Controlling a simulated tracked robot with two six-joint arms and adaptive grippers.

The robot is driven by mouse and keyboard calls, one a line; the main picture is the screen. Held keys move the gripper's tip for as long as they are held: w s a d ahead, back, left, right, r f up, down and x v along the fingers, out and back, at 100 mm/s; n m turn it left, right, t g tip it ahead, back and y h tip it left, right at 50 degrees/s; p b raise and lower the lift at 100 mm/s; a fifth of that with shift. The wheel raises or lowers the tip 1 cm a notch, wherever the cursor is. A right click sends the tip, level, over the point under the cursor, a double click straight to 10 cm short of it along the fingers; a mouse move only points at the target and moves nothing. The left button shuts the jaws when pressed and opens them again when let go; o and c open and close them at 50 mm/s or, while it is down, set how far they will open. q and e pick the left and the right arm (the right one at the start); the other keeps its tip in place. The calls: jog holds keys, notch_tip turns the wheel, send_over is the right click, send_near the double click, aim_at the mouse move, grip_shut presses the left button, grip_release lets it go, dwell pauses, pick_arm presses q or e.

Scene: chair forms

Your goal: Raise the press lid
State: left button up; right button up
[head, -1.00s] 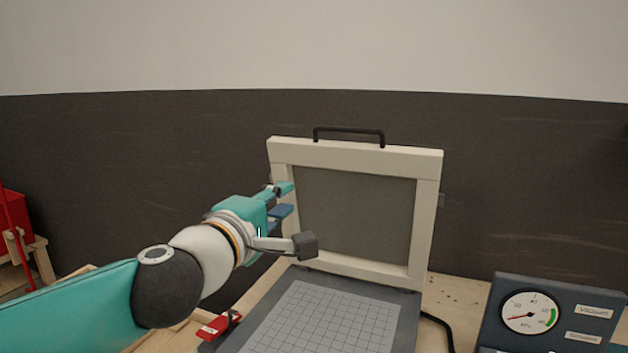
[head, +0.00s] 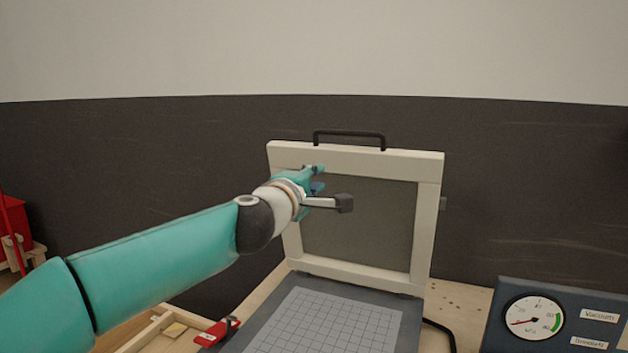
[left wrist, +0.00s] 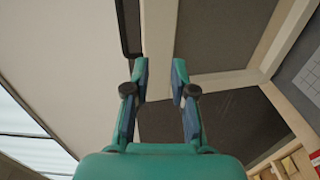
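The press lid (head: 400,162) stands upright, hinged at the back of the press bed (head: 262,335). It is a cream frame around a grey sheet (head: 370,222), with a black handle (head: 350,133) on its top bar. My left gripper (head: 318,178) is in front of the lid's upper left part, below the handle. In the left wrist view its two fingers (left wrist: 160,78) are apart with nothing between them. The lid's cream bar (left wrist: 159,30) lies beyond the fingertips, with the dark handle (left wrist: 127,30) to its left. Whether the gripper touches the lid is unclear. My right gripper is out of view.
A gridded plate (head: 335,318) lies on the bed. A red clamp-like piece (head: 217,332) is at the bed's left edge. A gauge panel (head: 534,317) stands at the right. Red equipment (head: 14,222) is at the far left.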

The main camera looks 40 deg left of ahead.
pick_arm(q)
grip_shut()
grip_release()
jog(key=shift+s, duration=0.15)
jog(key=v, duration=1.2)
jog(key=shift+f, duration=0.1)
